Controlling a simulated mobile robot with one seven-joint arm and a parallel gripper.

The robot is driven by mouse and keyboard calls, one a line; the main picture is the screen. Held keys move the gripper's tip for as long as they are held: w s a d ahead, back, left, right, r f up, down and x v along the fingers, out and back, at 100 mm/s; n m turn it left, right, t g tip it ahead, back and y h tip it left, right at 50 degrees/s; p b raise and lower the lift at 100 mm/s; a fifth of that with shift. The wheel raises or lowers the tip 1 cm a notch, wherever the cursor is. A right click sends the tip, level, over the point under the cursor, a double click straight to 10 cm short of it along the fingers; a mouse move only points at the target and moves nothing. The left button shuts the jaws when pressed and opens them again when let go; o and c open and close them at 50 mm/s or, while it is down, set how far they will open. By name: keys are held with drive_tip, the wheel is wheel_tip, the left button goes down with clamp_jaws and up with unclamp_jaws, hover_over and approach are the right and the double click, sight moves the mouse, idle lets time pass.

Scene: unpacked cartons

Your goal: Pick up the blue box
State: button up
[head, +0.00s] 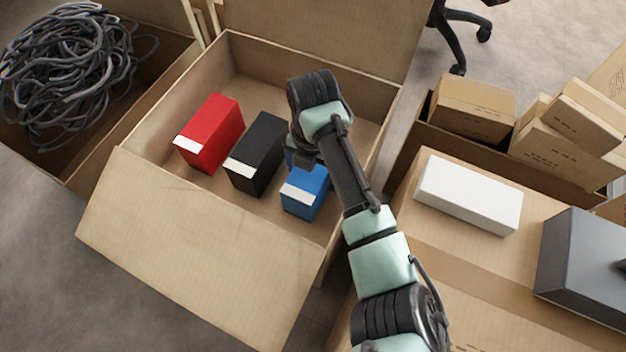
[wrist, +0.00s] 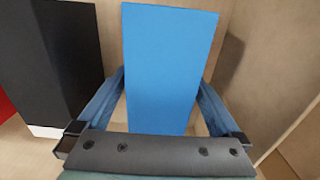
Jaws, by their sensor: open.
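The blue box (head: 307,191) stands inside the open carton, at the right of a row of boxes, with a white strip on its near edge. My arm partly covers it in the head view. In the wrist view the blue box (wrist: 170,65) fills the middle. My gripper (wrist: 162,88) is open, with one finger on each side of the blue box; narrow gaps show beside it. I cannot tell how deep the fingertips reach. In the head view my gripper (head: 304,158) is over the box's far end.
A black box (head: 258,153) stands just left of the blue one, and a red box (head: 211,132) further left. The open carton's (head: 372,150) right wall is near the blue box. A white box (head: 468,194) lies on another carton at right.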

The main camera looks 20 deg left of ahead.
drive_tip(key=shift+f, duration=0.8)
drive_tip(key=shift+r, duration=0.1)
clamp_jaws()
